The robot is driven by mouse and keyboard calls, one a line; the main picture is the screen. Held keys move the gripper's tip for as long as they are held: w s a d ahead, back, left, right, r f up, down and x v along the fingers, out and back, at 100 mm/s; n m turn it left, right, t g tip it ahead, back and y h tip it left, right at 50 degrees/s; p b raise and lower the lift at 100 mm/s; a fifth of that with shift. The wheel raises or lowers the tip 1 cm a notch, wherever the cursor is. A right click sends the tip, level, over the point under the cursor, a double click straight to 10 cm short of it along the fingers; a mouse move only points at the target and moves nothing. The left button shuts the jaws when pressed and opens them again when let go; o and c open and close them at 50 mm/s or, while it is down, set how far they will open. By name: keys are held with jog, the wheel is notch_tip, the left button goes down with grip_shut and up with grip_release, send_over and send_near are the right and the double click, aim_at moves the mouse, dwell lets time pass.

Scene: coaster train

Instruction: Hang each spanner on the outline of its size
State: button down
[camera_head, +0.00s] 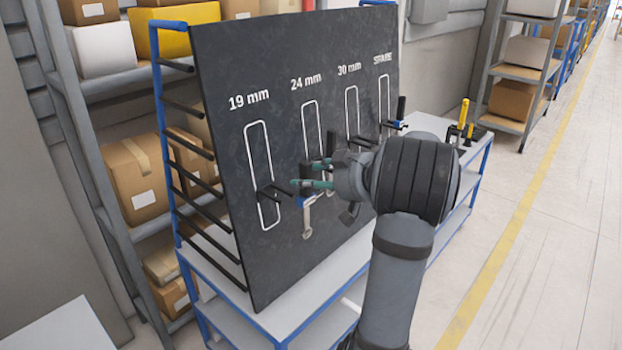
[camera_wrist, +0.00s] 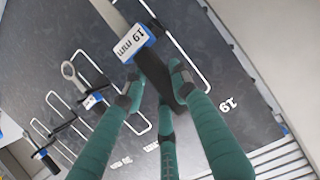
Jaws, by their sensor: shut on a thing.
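My gripper (camera_head: 312,184), with three teal fingers, is in front of the board between the 19 mm and 24 mm outlines. In the wrist view the fingers (camera_wrist: 160,95) are shut on the black handle (camera_wrist: 160,80) of a spanner with a blue-edged tag (camera_wrist: 131,43) reading 19 mm. Its far end is not clear. The 19 mm outline (camera_head: 247,150) has a black peg (camera_head: 270,192).
The dark board (camera_head: 225,100) stands upright on a blue-framed cart (camera_head: 265,322). The 30 mm outline (camera_head: 347,105) and SPARE outline (camera_head: 379,90) are farther right. A black handle with a blue tag (camera_head: 400,110) is near SPARE. Yellow-handled tools (camera_head: 464,112) stand beyond. The right-hand floor is clear.

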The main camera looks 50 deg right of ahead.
jog(key=w+d+p, duration=0.1)
jog(key=w+p, duration=0.2)
jog(key=w, duration=0.5)
jog(key=shift+w, duration=0.4)
dwell(1.5)
jog(key=shift+w, duration=0.1)
jog(key=shift+r+p, duration=0.1)
jog(key=shift+p, duration=0.3)
jog(key=shift+f+b, duration=0.45)
jog(key=shift+f, duration=0.45)
dwell(1.2)
jog(key=c, duration=1.3)
grip_release()
jog(key=v, duration=1.2)
